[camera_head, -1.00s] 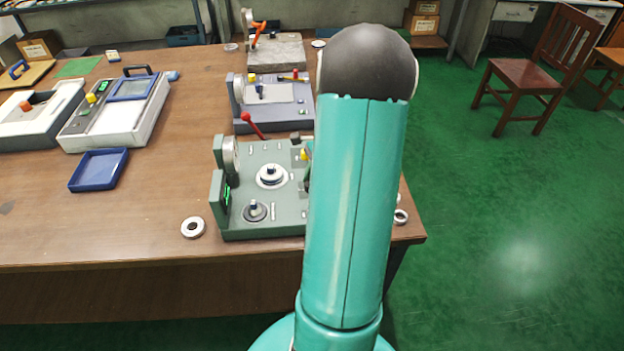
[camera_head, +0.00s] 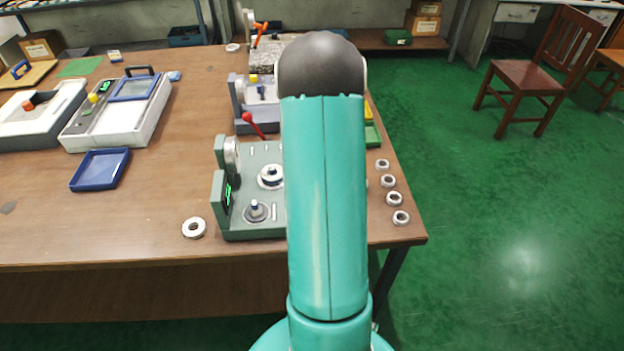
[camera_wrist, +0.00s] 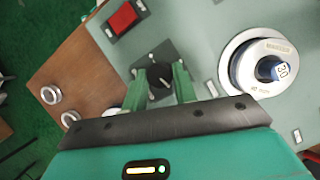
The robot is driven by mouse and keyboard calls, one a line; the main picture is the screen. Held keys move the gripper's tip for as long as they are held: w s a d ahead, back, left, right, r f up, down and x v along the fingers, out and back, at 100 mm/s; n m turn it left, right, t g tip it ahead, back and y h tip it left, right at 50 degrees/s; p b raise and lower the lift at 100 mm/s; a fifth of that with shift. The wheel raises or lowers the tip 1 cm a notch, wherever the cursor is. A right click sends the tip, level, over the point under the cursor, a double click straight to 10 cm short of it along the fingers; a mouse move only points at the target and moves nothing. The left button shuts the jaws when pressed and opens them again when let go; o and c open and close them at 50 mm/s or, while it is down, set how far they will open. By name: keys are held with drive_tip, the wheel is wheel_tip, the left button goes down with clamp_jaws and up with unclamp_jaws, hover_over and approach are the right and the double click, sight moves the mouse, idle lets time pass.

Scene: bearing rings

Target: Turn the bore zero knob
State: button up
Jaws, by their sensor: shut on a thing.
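A small black knob (camera_wrist: 158,73) with a pale mark sits on a dark plate in the wrist view. My gripper (camera_wrist: 161,82) has its two green fingers on either side of it and is shut on it. The knob is on the grey-green gauge fixture (camera_head: 258,227), which stands at the table's front edge in the head view. My arm hides the fixture's right part, the knob and my gripper there.
A silver round seat with a blue-topped "30" plug (camera_wrist: 272,70) lies right of my gripper. A red square button (camera_wrist: 123,18) is up left. Rings (camera_head: 390,181) stand along the table's right edge, and one ring (camera_head: 194,228) lies left of the fixture.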

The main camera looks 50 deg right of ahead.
drive_tip(key=shift+a+n+g+h, duration=0.1)
drive_tip(key=shift+n+g+h, duration=0.25)
drive_tip(key=shift+n, duration=0.75)
drive_tip(key=o, duration=1)
drive_tip(key=v, duration=1.3)
drive_tip(key=shift+w+d+r, duration=0.2)
drive_tip(key=shift+r, duration=0.15)
